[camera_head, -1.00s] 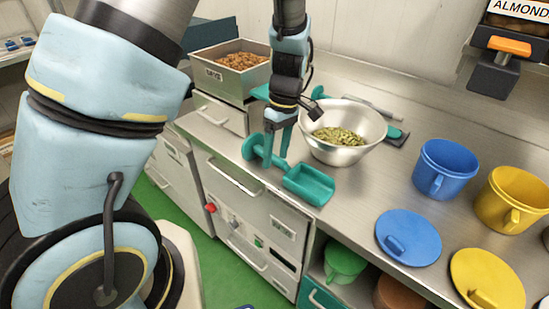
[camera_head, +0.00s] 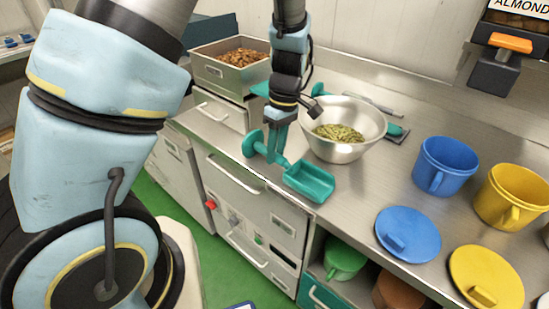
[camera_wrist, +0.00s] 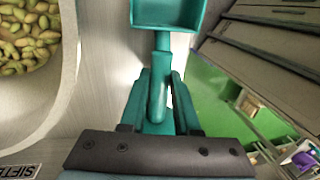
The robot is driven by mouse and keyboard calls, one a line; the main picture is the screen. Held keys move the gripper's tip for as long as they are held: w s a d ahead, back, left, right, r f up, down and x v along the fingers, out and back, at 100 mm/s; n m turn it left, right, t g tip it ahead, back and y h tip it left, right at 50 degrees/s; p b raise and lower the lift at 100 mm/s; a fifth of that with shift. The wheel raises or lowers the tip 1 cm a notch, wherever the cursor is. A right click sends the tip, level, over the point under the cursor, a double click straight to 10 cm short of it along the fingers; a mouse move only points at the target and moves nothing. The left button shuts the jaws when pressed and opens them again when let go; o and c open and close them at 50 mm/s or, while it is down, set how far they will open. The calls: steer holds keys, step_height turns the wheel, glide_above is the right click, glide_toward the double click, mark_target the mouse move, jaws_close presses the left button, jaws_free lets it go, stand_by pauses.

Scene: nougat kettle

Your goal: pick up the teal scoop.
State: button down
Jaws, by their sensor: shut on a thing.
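The teal scoop (camera_head: 310,182) is at the front edge of the steel counter, its open pan toward the right and its handle toward the left. My gripper (camera_head: 275,152) points down and is shut on the handle. In the wrist view the scoop's handle (camera_wrist: 160,70) runs between the teal fingers of my gripper (camera_wrist: 158,100), with the empty pan at the top of the picture. I cannot tell for sure whether the scoop is clear of the counter.
A steel bowl (camera_head: 346,152) of green nuts stands close behind the scoop. A metal bin (camera_head: 222,76) of brown nuts is at the back left. A blue tub (camera_head: 443,170), a yellow tub (camera_head: 508,205) and their lids stand to the right. Drawers drop away below the front edge.

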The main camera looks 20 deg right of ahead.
stand_by(0.3)
step_height(320, 180, up, 15)
steer(key=p, duration=0.3)
stand_by(0.4)
